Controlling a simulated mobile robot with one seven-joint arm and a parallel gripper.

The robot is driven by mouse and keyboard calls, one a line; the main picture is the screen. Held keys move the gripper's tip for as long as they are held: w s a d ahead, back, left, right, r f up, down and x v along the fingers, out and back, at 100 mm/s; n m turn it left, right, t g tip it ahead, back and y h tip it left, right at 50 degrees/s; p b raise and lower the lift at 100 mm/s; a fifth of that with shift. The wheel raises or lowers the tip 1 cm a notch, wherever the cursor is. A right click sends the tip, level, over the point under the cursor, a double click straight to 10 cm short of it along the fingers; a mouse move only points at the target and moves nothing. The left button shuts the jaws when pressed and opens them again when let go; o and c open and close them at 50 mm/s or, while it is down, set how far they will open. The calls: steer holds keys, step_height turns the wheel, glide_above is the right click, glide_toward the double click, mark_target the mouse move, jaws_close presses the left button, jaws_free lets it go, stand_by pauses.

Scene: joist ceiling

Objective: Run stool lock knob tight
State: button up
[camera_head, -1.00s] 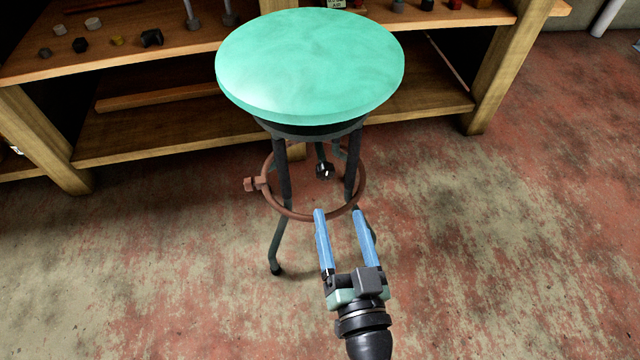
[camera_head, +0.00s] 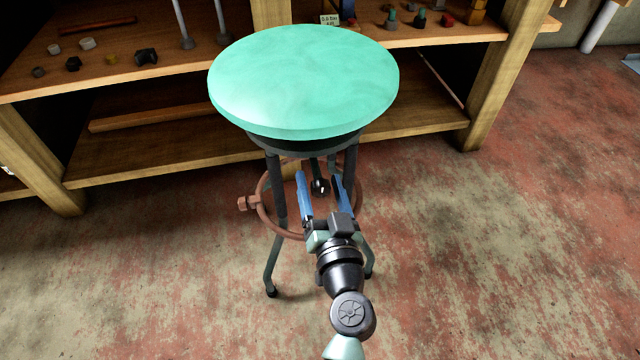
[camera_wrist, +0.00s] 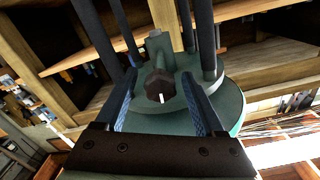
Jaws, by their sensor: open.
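The stool has a round green seat (camera_head: 305,80) and dark legs joined by a rusty ring (camera_head: 266,222). A dark lock knob (camera_head: 320,187) shows beneath the seat, between the legs. In the wrist view the knob (camera_wrist: 158,85) is dark and faceted with a white mark, in front of the seat's underside (camera_wrist: 228,105). My gripper (camera_head: 318,176) is open, its two blue fingers reaching in among the legs. In the wrist view the knob appears between the fingers (camera_wrist: 158,75); contact cannot be told.
A rusty knob (camera_head: 248,203) sticks out from the ring's left side. A wooden shelf unit (camera_head: 165,150) with small parts stands close behind the stool. Stool legs stand close around my fingers. The floor (camera_head: 500,260) at right is clear.

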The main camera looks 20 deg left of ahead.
steer(key=shift+w+a, duration=0.1)
jaws_close()
stand_by(0.4)
steer(key=shift+m, duration=0.4)
steer(key=m, duration=0.4)
steer(key=shift+m, duration=0.4)
steer(key=m+p, duration=0.1)
steer(key=m, duration=0.4)
steer(key=m+p, duration=0.1)
steer(key=m, duration=0.4)
steer(key=shift+m+p, duration=0.35)
steer(key=shift+m, duration=0.05)
steer(key=shift+m+p, duration=0.8)
steer(key=shift+m, duration=1.7)
